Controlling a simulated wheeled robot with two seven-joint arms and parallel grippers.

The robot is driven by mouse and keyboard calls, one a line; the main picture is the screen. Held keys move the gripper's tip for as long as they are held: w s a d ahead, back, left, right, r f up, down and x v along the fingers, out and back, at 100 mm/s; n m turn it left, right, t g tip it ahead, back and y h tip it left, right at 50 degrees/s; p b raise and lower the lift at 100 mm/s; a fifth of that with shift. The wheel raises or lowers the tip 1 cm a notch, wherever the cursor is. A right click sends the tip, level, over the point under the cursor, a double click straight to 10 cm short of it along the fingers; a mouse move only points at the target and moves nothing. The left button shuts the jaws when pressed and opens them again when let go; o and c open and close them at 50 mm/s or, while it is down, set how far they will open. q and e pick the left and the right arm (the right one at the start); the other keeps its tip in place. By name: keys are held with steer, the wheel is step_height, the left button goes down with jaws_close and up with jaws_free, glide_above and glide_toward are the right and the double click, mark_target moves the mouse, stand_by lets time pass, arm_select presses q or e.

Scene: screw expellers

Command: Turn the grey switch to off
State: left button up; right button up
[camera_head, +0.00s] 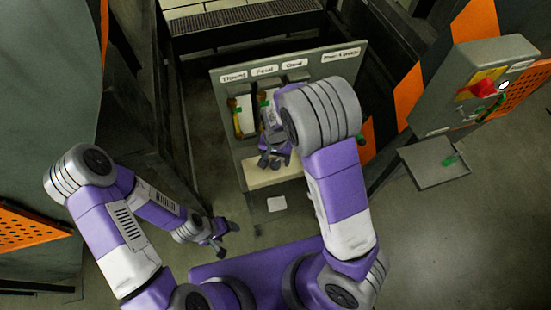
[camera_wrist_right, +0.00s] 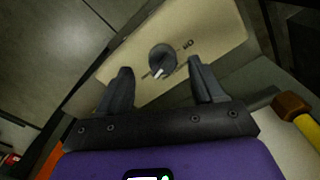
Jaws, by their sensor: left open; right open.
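The grey switch (camera_wrist_right: 162,60) is a round knob with a white pointer mark on a cream plate (camera_wrist_right: 215,25) in the right wrist view. An "ON" label is beside it; I cannot read any other label. The white mark points away from "ON", toward my gripper. My right gripper (camera_wrist_right: 160,68) is open, its fingers apart on either side of the knob and pointing at it; I cannot tell if they touch. In the head view my right gripper (camera_head: 272,160) is in front of the cream plate (camera_head: 268,178) and hides the switch. My left gripper (camera_head: 222,240) is open and empty, low over the floor.
A labelled grey panel (camera_head: 220,92) stands behind the plate. Yellow and brown parts (camera_wrist_right: 300,115) are close to the right finger in the wrist view.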

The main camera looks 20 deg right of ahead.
mark_target(275, 161)
steer(key=f, duration=0.2)
steer(key=shift+w+f, duration=0.4)
steer(key=shift+f, duration=0.3)
steer(key=shift+s, duration=0.2)
steer(key=c, duration=1.1)
